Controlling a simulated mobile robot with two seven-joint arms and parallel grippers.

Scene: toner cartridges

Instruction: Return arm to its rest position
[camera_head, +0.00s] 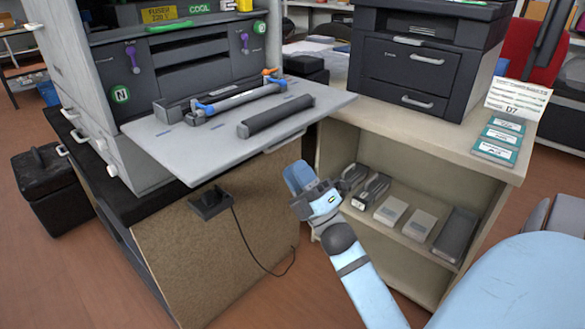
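My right arm comes in from the bottom right, light blue with dark joints. Its wrist and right gripper (316,194) are in front of the beige cabinet, left of the shelf items. The fingers are small and blend with dark parts behind them, so I cannot tell whether they are open or shut. No held object can be made out. My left arm and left gripper are not in view.
A large printer has its front tray (330,101) folded out with rollers (275,117) on it. The beige cabinet (410,140) carries a black printer (420,65). Its shelf holds dark cartridges (371,190) and pale boxes (390,211). A cable (243,240) hangs nearby.

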